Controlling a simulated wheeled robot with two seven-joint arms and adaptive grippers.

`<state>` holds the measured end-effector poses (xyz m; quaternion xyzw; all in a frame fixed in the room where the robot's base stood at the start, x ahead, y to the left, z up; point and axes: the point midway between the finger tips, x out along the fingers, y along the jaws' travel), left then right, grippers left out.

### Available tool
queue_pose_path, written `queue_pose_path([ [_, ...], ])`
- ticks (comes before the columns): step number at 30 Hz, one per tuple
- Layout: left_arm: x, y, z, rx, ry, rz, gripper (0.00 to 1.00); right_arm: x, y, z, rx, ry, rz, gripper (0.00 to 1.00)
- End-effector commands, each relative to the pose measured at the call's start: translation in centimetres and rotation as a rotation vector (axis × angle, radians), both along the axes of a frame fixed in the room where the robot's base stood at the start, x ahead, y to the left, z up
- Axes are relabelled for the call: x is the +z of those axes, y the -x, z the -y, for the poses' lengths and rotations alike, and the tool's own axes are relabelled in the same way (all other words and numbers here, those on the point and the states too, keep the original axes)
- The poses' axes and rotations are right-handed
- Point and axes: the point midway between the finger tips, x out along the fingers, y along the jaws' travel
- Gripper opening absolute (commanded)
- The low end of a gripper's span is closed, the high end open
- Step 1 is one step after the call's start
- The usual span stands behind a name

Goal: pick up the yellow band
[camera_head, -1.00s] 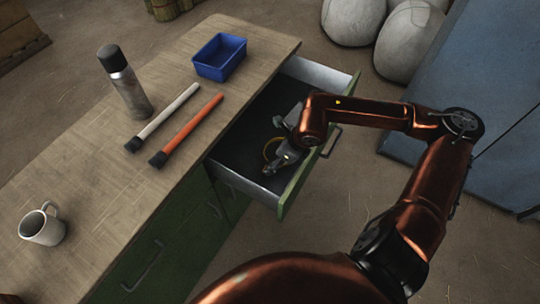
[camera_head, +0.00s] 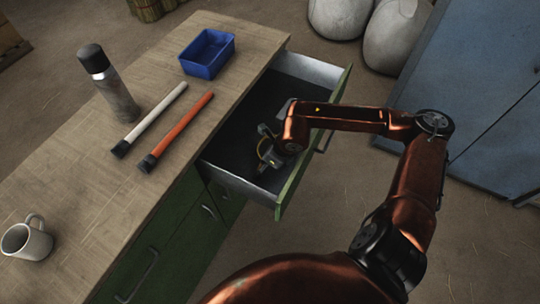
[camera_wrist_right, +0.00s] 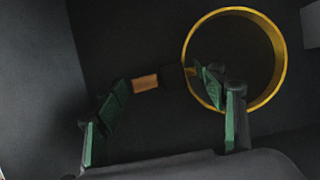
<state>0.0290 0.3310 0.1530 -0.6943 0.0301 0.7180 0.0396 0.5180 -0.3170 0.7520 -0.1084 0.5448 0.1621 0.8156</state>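The yellow band (camera_wrist_right: 283,68) is a ring in the open drawer (camera_head: 240,140). It shows at the upper right of the right wrist view. In the head view my gripper hides most of it. My right gripper (camera_head: 268,150) is down inside the drawer. In the right wrist view the gripper (camera_wrist_right: 163,80) is open, its green-padded fingers well apart. The right finger overlaps the band's left side, its tip inside the ring's outline; I cannot tell whether they touch. A small brown-and-black piece (camera_wrist_right: 146,82) lies between the fingertips. My left gripper is not in view.
The drawer's green front (camera_head: 318,150) stands close to my right forearm. On the bench (camera_head: 75,160) are a blue bin (camera_head: 208,55), a white stick (camera_head: 152,117), an orange stick (camera_head: 180,128), a spray can (camera_head: 110,82) and a mug (camera_head: 27,240). A blue cabinet (camera_head: 470,90) stands at right.

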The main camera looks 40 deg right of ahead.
Motion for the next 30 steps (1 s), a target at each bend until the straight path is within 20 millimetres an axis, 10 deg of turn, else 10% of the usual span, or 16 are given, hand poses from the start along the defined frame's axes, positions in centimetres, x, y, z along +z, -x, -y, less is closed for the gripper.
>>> queue_pose_path([
  [20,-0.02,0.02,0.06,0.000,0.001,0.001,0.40,-0.02,0.06,0.01,0.000,0.000,-0.001,0.17],
  [30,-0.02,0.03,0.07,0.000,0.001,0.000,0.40,-0.01,0.05,0.00,0.000,0.000,-0.001,0.16],
])
